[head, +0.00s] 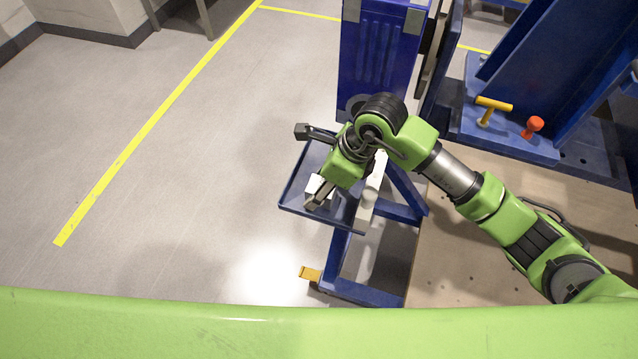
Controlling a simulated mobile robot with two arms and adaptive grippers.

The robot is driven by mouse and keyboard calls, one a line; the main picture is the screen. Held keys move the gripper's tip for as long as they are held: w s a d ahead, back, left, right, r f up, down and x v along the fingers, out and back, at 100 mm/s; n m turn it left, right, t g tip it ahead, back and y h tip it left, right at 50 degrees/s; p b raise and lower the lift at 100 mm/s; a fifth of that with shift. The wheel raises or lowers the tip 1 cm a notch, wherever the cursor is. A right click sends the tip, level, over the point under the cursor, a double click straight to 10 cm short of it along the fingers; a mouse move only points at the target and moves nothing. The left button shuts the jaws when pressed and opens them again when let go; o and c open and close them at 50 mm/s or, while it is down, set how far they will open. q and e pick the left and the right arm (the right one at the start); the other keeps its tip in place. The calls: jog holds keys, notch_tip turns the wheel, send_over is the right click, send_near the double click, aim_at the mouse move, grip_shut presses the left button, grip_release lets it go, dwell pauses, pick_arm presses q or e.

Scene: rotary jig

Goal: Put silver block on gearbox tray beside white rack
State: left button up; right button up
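The blue tray (297,178) is in the middle of the head view, on a blue frame, partly hidden under my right gripper. A small pale block (313,185), which looks like the silver block, is over the tray beside the gripper's lower finger. I cannot tell whether it touches the finger. A white upright part (371,188), perhaps the white rack, stands at the tray's right side, partly covered by my wrist. My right gripper (308,167) is over the tray with its fingers spread wide. My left gripper is not in view.
A tall blue column (374,60) stands behind the tray. At right is a blue fixture with a yellow handle (494,104) and a red knob (534,126). A yellow pedal (310,273) is low on the frame. The floor at left is clear.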

jog(key=shift+s+r, duration=0.1)
jog(key=shift+r, duration=0.35)
jog(key=b+v, duration=0.1)
jog(key=v, duration=1)
jog(key=shift+d+r, duration=0.2)
jog(key=shift+r, duration=0.05)
